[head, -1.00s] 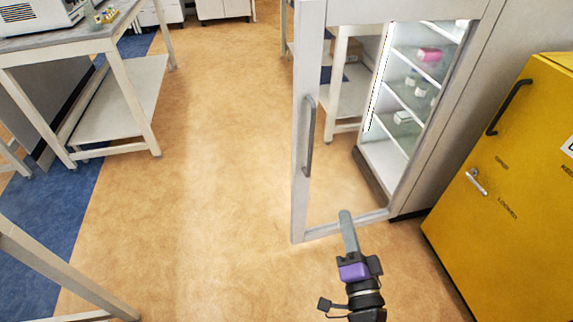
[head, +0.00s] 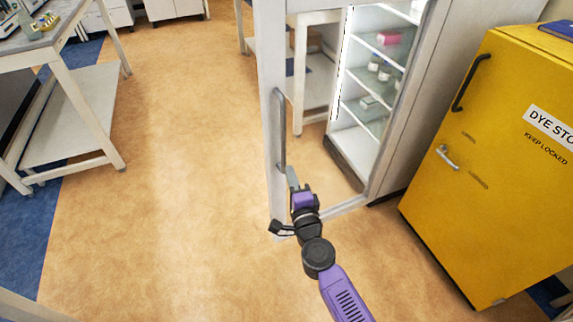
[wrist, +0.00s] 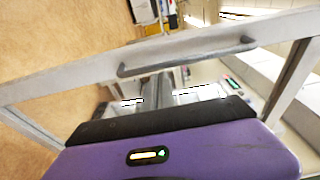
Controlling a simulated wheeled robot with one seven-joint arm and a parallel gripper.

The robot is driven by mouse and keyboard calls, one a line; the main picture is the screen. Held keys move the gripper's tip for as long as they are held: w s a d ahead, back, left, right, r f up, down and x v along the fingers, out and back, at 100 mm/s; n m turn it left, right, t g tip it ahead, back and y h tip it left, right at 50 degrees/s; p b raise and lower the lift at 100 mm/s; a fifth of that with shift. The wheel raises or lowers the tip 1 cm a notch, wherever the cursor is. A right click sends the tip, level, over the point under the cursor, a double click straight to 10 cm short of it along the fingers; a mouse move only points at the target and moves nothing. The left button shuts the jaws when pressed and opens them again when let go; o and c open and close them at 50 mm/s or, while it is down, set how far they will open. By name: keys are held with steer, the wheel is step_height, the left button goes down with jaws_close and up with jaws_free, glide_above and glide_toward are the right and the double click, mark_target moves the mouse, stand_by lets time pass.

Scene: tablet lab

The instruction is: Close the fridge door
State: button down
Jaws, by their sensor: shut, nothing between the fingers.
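The fridge door (head: 271,150) is a glass door in a pale grey frame, standing open toward me in the head view. Its long grey handle (head: 281,130) runs upright on the door's left stile. The handle also shows in the wrist view (wrist: 187,56), across the upper middle. The lit fridge (head: 350,140) with shelves is behind the door. My gripper (head: 292,178) is shut and empty, near the handle's lower end, in front of the door. I cannot tell whether it touches the door.
A yellow locked cabinet (head: 490,150) stands to the right of the fridge. A white bench (head: 70,110) with a lower shelf stands at the left. The tan floor (head: 180,170) between the bench and the door is clear.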

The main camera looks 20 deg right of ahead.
mark_target(284, 156)
steer(key=shift+w+d+b, duration=0.2)
steer(key=shift+w+b, duration=0.05)
steer(key=shift+w, duration=0.95)
steer(key=shift+w+d+b, duration=0.2)
steer(key=shift+w+b, duration=0.05)
steer(key=shift+w, duration=0.9)
